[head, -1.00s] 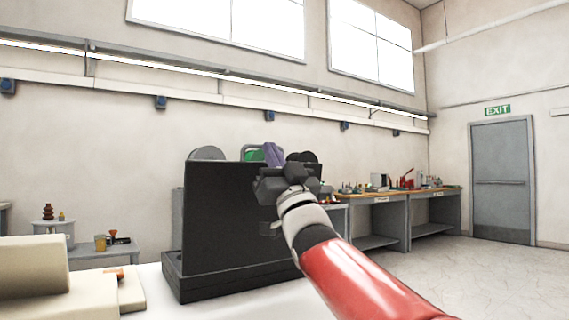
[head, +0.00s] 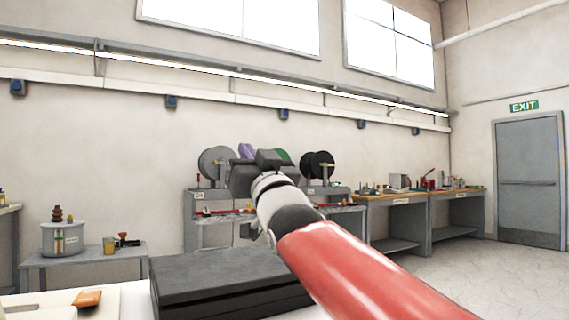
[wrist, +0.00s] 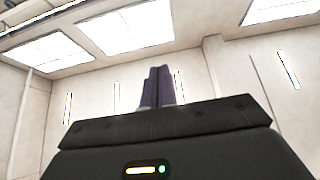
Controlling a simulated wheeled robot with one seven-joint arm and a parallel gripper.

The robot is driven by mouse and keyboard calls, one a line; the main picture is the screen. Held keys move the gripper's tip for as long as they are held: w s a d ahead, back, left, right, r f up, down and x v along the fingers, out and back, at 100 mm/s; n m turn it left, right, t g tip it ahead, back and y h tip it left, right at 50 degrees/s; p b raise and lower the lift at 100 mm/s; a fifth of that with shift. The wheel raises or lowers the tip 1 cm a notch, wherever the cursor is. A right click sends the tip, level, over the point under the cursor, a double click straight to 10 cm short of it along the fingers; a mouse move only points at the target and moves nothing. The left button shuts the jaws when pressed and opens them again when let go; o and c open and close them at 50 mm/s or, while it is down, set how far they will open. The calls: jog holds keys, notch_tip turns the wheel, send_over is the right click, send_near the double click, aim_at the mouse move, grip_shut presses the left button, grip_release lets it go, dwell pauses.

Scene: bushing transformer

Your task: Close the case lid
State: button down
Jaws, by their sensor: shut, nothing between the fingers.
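The black case (head: 225,283) lies on the white table in the lower middle of the head view, with its lid (head: 215,262) down flat over the base. The head view does not show whether a small gap is left at the rim. My gripper (head: 255,165) is raised above and behind the lid, clear of it, with my red and white arm reaching in from the right. In the wrist view, the gripper's two fingers (wrist: 157,86) are together with nothing between them, pointing toward the upper wall. The case is out of the wrist view.
An orange object (head: 87,299) lies on the white table left of the case. A side table (head: 85,258) with a canister stands at left. Workbenches (head: 395,200) with cable reels and tools line the back wall. The floor at right is clear.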

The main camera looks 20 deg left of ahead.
jog(key=b+v, duration=0.3)
jog(key=v, duration=0.5)
